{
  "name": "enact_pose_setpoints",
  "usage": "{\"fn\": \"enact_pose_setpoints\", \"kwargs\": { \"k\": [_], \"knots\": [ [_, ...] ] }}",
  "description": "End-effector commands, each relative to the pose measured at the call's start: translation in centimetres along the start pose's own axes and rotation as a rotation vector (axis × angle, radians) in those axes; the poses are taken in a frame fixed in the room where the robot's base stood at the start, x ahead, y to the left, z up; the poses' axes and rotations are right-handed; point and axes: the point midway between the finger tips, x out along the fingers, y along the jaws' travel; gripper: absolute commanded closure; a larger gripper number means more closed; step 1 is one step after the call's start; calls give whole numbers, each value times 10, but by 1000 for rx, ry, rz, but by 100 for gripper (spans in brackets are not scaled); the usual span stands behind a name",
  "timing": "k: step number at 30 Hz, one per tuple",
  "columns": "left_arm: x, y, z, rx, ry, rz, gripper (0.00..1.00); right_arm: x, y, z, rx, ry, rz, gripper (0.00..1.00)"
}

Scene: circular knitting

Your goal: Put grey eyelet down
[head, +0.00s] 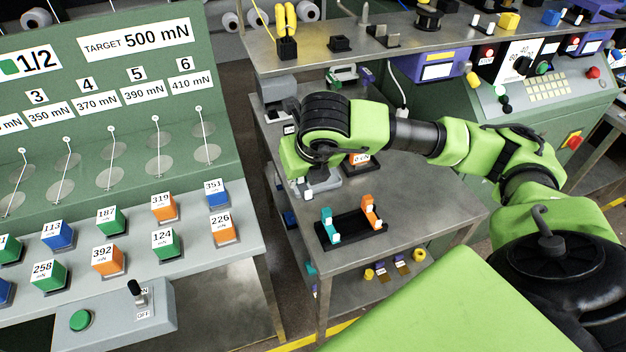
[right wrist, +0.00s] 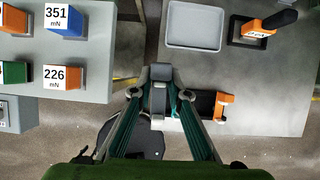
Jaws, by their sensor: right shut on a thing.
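In the right wrist view my right gripper (right wrist: 160,98) is shut on the grey eyelet (right wrist: 158,100), a small grey piece between the fingertips. In the head view my own wrist hides most of the fingers and the eyelet. A black holder (head: 362,236) lies on the metal table with a teal eyelet (head: 328,226) at its left and an orange eyelet (head: 371,212) at its right. In the right wrist view the held piece overlaps the left part of this holder (right wrist: 202,104); I cannot tell whether it touches. My left gripper is not in view.
Beyond the holder are a grey tray (right wrist: 195,25) and an orange block (right wrist: 257,28) on a dark base. A green stand with numbered blocks (head: 163,207) is at left, across a floor gap. The tabletop (head: 430,200) right of the holder is clear.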

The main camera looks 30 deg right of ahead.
Motion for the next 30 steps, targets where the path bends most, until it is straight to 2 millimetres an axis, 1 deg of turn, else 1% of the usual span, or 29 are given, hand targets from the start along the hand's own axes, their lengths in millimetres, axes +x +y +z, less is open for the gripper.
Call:
{"fn": "enact_pose_setpoints", "kwargs": {
  "k": [2, 5, 14, 15, 19, 22, 27, 30],
  "knots": [
    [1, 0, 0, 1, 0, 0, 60, 4, -4, 4, 28, 0, -15, 100],
    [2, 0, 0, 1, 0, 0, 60, 16, -14, 12, 39, 1, -22, 100],
    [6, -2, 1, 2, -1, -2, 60, 72, -57, 50, 38, 1, -22, 100],
    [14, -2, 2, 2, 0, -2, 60, 86, -60, 49, 35, 3, -20, 100],
    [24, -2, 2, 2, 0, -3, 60, 113, -70, 52, 34, 2, -18, 100],
    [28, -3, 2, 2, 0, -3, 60, 125, -74, 55, 33, 1, -17, 100],
    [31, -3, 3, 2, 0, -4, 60, 133, -78, 57, 31, 0, -15, 100],
    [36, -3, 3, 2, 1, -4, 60, 144, -82, 57, 33, 1, -17, 100]
  ]
}}
